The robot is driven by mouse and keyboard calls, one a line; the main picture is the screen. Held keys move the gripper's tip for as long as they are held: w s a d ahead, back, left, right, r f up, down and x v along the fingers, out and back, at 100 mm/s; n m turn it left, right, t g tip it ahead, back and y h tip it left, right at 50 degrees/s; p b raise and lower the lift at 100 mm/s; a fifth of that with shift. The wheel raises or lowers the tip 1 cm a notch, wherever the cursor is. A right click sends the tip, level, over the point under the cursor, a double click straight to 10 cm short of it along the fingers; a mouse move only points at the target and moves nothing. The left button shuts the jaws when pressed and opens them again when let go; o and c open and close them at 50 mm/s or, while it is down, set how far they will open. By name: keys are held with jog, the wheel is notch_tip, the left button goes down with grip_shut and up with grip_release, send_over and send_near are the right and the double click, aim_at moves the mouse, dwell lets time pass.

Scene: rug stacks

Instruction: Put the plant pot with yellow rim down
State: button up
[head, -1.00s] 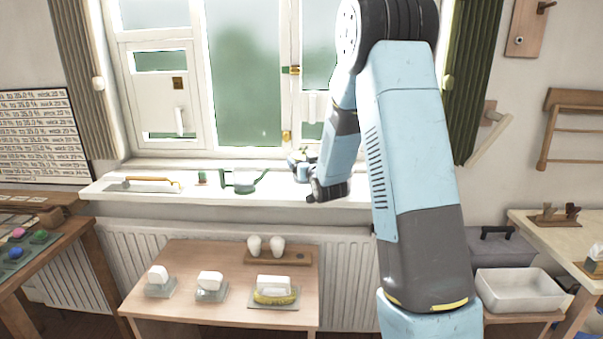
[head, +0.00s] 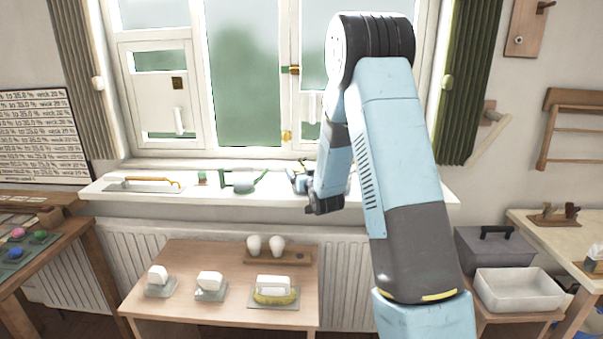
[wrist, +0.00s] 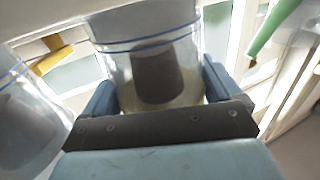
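In the wrist view, a clear vessel with blue lines around it (wrist: 120,62) sits between the two blue fingers of my gripper (wrist: 160,95). A dark grey shape shows inside it, and its lower part looks yellowish. The fingers flank it closely, but I cannot tell whether they press on it. No pot with a clear yellow rim can be made out. In the head view, my arm hides most of the gripper, which is near the white windowsill (head: 225,192).
A second clear vessel (wrist: 22,115) stands at the left in the wrist view, near a yellow piece (wrist: 50,57). A green item (wrist: 272,32) is at upper right. A wooden table (head: 225,318) is below.

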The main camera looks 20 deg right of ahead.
jog(key=shift+o, duration=0.6)
jog(key=shift+r, duration=0.1)
